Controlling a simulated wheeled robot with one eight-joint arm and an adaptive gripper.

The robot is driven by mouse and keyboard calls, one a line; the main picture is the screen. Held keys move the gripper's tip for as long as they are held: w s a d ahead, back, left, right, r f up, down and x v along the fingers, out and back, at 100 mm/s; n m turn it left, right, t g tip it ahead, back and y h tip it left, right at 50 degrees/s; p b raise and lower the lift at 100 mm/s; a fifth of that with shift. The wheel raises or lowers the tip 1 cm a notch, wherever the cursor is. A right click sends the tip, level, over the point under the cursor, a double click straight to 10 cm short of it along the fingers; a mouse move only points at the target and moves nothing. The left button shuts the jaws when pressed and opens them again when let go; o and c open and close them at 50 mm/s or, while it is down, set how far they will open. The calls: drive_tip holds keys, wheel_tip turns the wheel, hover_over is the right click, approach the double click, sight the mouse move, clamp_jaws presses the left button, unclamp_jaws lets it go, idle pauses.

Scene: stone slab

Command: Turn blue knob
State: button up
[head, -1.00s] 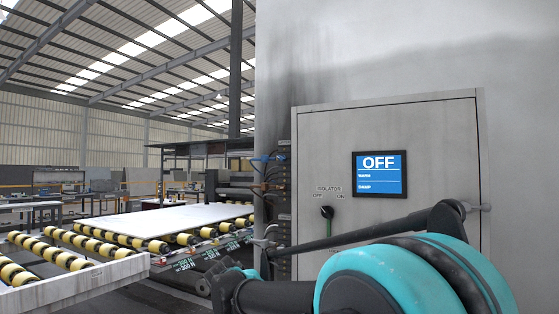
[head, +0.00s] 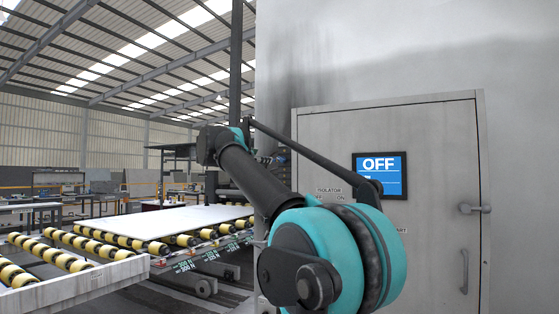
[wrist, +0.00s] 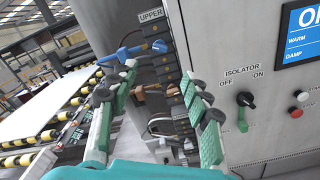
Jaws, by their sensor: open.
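A blue handle (wrist: 130,51) with rounded ends shows in the wrist view on a dark column of fittings, just below a label reading UPPER. I take it to be the blue knob. My gripper (wrist: 158,77) is open and empty, its two green-padded fingers reaching up the picture. The blue handle appears beyond the fingertips, nearest the left one, and I see no clear contact. In the head view my arm covers most of the column, and my gripper cannot be made out.
A grey cabinet (head: 440,255) stands right, with a screen (head: 380,176) reading OFF. The wrist view shows an isolator switch (wrist: 243,110), a red button (wrist: 297,112) and a brown handle (wrist: 152,90) below the blue one. A roller conveyor with a white slab (head: 165,221) is left.

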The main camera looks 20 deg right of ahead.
drive_tip(key=x, duration=1.5)
drive_tip(key=shift+w+d, duration=0.15)
clamp_jaws()
drive_tip(key=shift+m, duration=0.4)
drive_tip(key=m, duration=1.8)
drive_tip(key=f+m, duration=0.1)
drive_tip(key=m, duration=0.8)
drive_tip(key=shift+m, duration=0.3)
